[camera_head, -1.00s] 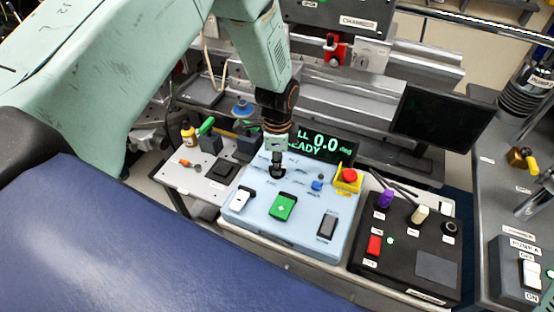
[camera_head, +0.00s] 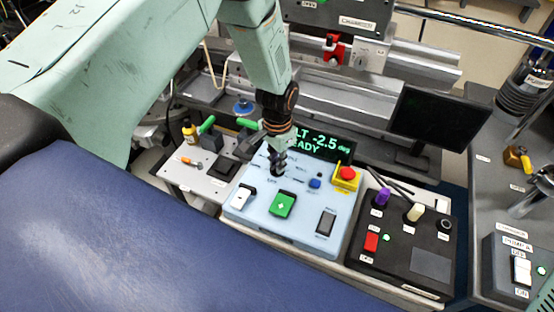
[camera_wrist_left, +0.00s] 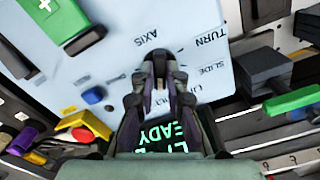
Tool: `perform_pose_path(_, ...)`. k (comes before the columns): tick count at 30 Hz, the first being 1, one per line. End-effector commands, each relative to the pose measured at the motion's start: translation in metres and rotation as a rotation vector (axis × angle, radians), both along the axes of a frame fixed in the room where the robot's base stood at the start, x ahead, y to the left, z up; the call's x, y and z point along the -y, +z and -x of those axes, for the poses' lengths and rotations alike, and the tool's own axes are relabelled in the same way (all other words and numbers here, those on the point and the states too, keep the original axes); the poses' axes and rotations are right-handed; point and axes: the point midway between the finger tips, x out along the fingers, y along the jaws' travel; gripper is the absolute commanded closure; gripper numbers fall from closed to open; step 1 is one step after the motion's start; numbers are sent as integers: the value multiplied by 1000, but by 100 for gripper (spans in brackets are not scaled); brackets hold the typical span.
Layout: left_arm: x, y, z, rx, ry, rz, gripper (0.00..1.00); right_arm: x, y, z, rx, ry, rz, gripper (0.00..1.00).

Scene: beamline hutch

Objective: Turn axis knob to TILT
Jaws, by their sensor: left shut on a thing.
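In the left wrist view the closed fingers (camera_wrist_left: 158,62) stand among printed labels, with AXIS, TURN and SLIDE readable and others partly covered. The display (camera_head: 335,148) behind the gripper shows green text ending in "LT", "-2.5 deg" and "READY"; its left part is covered. My right gripper is not in view.
The panel also carries a green button (camera_head: 282,204), a white switch (camera_head: 241,196), a blue button (camera_head: 315,183), a dark rocker (camera_head: 326,222) and a red stop button (camera_head: 347,173) on yellow. A black control box (camera_head: 405,245) stands to the right.

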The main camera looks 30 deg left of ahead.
Motion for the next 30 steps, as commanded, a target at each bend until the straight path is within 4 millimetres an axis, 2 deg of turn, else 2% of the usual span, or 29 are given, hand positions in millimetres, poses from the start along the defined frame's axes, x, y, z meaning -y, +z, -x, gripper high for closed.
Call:
perform_pose_path(9, 0, 0, -1, 2, 75, 0, 100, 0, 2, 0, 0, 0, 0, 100)
perform_pose_path(22, 0, 0, -1, 3, 81, 0, 100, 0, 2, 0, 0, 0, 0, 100)
perform_pose_path(23, 0, 0, -1, 3, 81, 0, 85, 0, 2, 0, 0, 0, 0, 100)
perform_pose_path(30, 0, 0, -1, 2, 80, 0, 65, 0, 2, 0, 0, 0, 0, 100)
